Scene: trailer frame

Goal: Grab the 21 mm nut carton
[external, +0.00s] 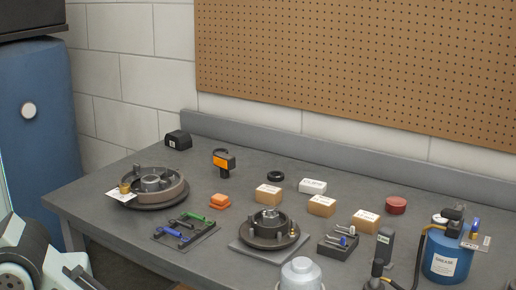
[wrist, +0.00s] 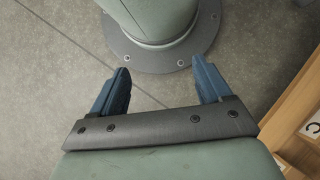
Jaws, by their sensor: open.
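Three small brown cartons with white labels stand on the grey bench in the external view: a left one (external: 268,196), a middle one (external: 321,206) and a right one (external: 365,222). Their labels are too small to read, so I cannot tell which is the 21 mm nut carton. My gripper (wrist: 160,68) shows in the wrist view with its two blue fingers wide apart and nothing between them. It points down at the floor and my round base plate, away from the cartons. In the external view only pale arm parts show at the lower left; the gripper is not visible there.
The grey bench (external: 95,205) also holds a white box (external: 312,186), two round hub assemblies (external: 150,187) (external: 269,229), an orange scanner (external: 223,160), a tool tray (external: 185,231) and a blue grease can (external: 447,255). A wooden edge (wrist: 290,115) lies right of my gripper.

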